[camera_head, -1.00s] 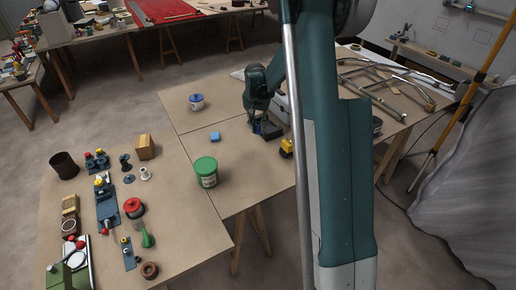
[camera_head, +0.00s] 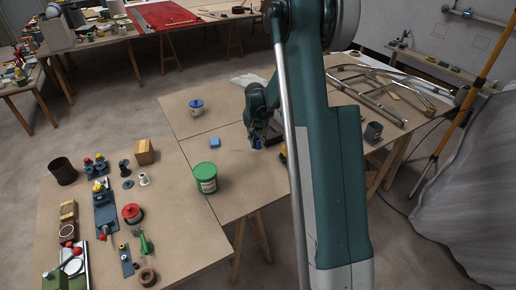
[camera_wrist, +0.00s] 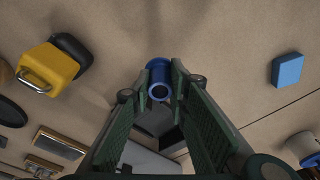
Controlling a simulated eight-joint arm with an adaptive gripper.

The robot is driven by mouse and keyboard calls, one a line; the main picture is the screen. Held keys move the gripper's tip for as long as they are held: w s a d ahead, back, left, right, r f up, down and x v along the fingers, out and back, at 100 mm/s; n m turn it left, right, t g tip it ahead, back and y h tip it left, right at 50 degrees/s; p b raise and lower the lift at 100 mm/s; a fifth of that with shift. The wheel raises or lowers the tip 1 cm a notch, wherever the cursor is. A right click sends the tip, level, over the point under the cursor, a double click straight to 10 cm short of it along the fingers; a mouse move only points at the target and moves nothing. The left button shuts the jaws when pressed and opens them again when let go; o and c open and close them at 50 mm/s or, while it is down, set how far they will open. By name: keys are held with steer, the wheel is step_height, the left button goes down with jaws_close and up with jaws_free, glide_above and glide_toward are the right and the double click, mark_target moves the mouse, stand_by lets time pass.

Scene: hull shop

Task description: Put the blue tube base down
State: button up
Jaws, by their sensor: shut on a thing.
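The blue tube base (camera_wrist: 159,68) is a short blue cylinder with a round opening, seen between my fingertips in the wrist view. My gripper (camera_wrist: 162,82) is shut on it, one green finger on each side. In the head view my gripper (camera_head: 260,141) hangs low over the right part of the brown table (camera_head: 232,181). Only a small dark-blue patch shows at its fingertips there. I cannot tell whether the tube base touches the tabletop.
A yellow block-like item (camera_wrist: 50,70) lies left of my gripper in the wrist view, a light-blue block (camera_wrist: 287,70) right. A green-lidded tub (camera_head: 205,178) and a blue-lidded pot (camera_head: 196,106) stand nearby. Bare tabletop surrounds the tube base.

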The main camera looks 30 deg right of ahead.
mark_target(258, 152)
steer(key=shift+f+b, duration=0.3)
steer(key=shift+f, duration=1.6)
steer(key=shift+f, duration=0.15)
steer(key=o, duration=0.9)
steer(key=shift+s+a+r+p, duration=0.2)
steer(key=shift+r+p, duration=0.05)
steer(key=shift+r, duration=1.8)
steer(key=shift+s+a+r+p, duration=0.25)
steer(key=shift+r+p, duration=0.05)
steer(key=shift+r, duration=1.7)
steer(key=shift+s+a+r+p, duration=0.2)
steer(key=shift+r+p, duration=0.05)
steer(key=shift+r, duration=1.8)
